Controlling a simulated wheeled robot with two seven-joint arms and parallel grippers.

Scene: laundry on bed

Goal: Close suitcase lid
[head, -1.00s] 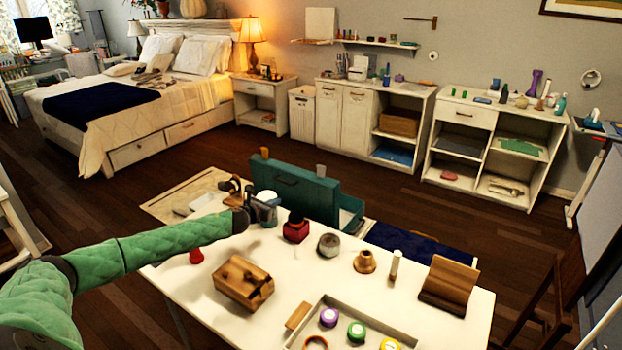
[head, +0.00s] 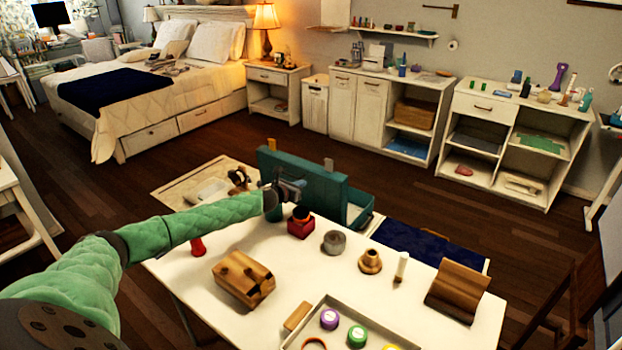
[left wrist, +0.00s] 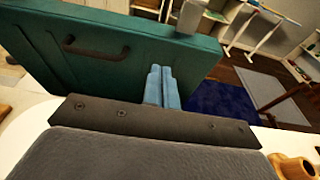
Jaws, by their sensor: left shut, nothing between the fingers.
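The teal suitcase stands behind the far edge of the white table, its lid (head: 310,182) raised upright. Part of its open base (head: 359,205) shows to the right of the lid. In the left wrist view the lid (left wrist: 110,52) fills the upper left, with a dark handle (left wrist: 95,46) on its outer face. My left gripper (head: 292,188) is shut and empty, in front of the lid's outer face. In the left wrist view its blue fingers (left wrist: 162,86) overlap the lid's lower right part; I cannot tell whether they touch it. My right gripper is not in view.
The white table (head: 330,275) holds a wooden box (head: 243,278), a red jar (head: 300,224), a grey tape roll (head: 335,242), a wooden stand (head: 458,290) and a tray with coloured rolls. A dark blue cloth (head: 428,243) lies beyond the table. Floor between suitcase and cabinets is clear.

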